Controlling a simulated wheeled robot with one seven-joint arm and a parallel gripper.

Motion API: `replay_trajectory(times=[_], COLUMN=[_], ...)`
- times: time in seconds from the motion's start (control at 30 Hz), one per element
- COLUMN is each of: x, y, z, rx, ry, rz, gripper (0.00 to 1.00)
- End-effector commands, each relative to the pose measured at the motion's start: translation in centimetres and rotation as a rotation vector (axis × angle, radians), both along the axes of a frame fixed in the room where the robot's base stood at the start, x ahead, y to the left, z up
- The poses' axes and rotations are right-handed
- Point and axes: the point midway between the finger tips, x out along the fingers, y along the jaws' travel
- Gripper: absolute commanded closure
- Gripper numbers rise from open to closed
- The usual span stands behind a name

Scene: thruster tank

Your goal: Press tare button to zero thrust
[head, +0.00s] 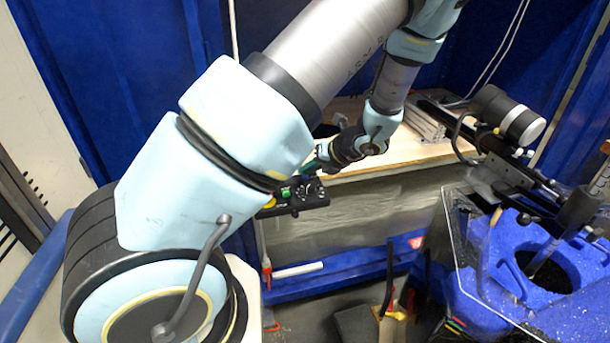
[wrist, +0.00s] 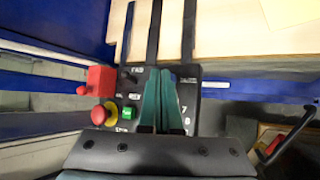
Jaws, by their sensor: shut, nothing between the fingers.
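The black control box (head: 312,198) sits at the bench's front edge, partly hidden by my arm in the head view. In the wrist view, its panel (wrist: 187,90) carries a green button (wrist: 129,113), a red knob on a yellow base (wrist: 102,114) and small white labels. I cannot tell which control is the tare button. My gripper (wrist: 160,74) has its teal fingers together and empty, over the middle of the panel, right of the green button. In the head view my gripper (head: 312,167) is just above the box. Contact cannot be told; the fingers hide part of the panel.
A red block (wrist: 98,80) sits left of the panel. The wooden bench top (head: 370,155) lies behind the box. At right stand a blue tank (head: 510,290) with a clear panel and a rail-mounted black and silver cylinder (head: 510,115).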

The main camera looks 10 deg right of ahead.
Motion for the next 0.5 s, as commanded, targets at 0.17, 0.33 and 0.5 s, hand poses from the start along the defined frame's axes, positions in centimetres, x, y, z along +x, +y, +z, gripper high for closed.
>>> replay_trajectory(times=[0.17,0.33,0.5], x=[0.01,0.00,0.00], y=[0.00,0.00,0.00], z=[1.17,1.22,1.17], rx=[0.000,0.000,0.000], ry=[0.000,0.000,0.000], rz=[0.000,0.000,0.000], gripper=[1.00,1.00,1.00])
